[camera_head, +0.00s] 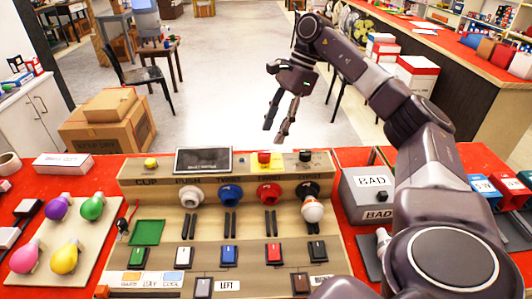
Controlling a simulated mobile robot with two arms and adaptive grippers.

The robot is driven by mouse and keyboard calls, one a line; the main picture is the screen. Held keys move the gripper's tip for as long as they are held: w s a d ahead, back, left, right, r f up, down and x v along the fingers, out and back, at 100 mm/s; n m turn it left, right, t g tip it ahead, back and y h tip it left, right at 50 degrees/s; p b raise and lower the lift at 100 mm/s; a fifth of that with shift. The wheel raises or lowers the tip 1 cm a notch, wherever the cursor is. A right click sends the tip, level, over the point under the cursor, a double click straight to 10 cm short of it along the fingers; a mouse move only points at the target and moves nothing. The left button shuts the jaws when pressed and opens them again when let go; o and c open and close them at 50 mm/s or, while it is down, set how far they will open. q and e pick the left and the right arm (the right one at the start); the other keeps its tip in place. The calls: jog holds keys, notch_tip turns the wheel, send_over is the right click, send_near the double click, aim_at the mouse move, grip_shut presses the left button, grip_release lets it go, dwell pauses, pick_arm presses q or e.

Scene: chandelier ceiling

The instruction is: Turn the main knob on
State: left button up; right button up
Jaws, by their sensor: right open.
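The tan control panel (150,190) stands on the red table. Its top edge carries a yellow button (151,163), a dark screen (203,160), a red and yellow piece (264,159) and a small black knob-like piece (305,157). I cannot tell which control is the main knob or how it is set. My right gripper (276,136) is open and empty, in the air above and beyond the panel, touching nothing. My left gripper is out of view.
Several coloured bulbs (91,207) stand on a board at left. A grey box marked BAD (368,192) stands right of the panel, beside my right arm. Cardboard boxes (107,122) and a chair (140,75) stand on the floor beyond the table. Open floor lies behind the panel.

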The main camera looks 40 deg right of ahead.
aim_at(265, 152)
jog(key=x, duration=0.6)
jog(key=shift+a+f, duration=0.25)
jog(key=shift+f, duration=0.1)
jog(key=shift+c, duration=0.7)
jog(key=c, duration=1)
